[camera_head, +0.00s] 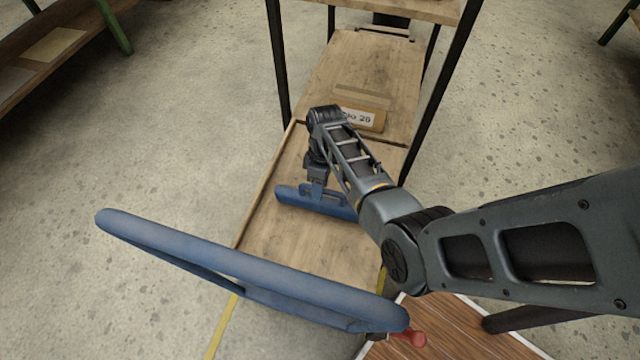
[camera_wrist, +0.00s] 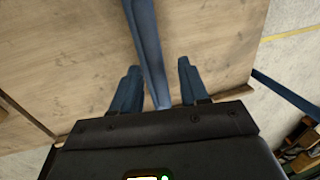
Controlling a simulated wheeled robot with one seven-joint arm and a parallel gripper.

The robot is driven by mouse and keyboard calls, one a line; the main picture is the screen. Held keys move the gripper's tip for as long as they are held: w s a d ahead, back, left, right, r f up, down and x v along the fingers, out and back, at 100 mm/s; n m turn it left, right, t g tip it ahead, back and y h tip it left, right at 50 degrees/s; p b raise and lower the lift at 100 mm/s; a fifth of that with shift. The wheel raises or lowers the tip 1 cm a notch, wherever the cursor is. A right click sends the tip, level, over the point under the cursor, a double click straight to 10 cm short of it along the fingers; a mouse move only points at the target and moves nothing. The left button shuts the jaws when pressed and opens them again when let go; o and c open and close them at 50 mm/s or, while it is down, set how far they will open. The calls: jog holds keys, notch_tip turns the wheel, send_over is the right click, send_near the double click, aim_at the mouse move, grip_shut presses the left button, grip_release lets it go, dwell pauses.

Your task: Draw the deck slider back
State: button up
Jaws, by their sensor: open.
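A blue bar (camera_head: 338,209), which looks like the deck slider, lies across a pale wooden deck (camera_head: 300,245) in the head view. It also shows in the wrist view as a long blue strip (camera_wrist: 148,45). My gripper (camera_head: 316,193) reaches down over the bar's middle. In the wrist view my gripper (camera_wrist: 158,88) is open, with one finger on each side of the bar. Gaps show between the bar and both fingers. I cannot tell how deep the fingers reach. My wrist hides part of the bar.
Open floor (camera_head: 190,120) lies left.

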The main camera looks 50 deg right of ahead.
grip_shut()
dwell(0.3)
dwell(0.3)
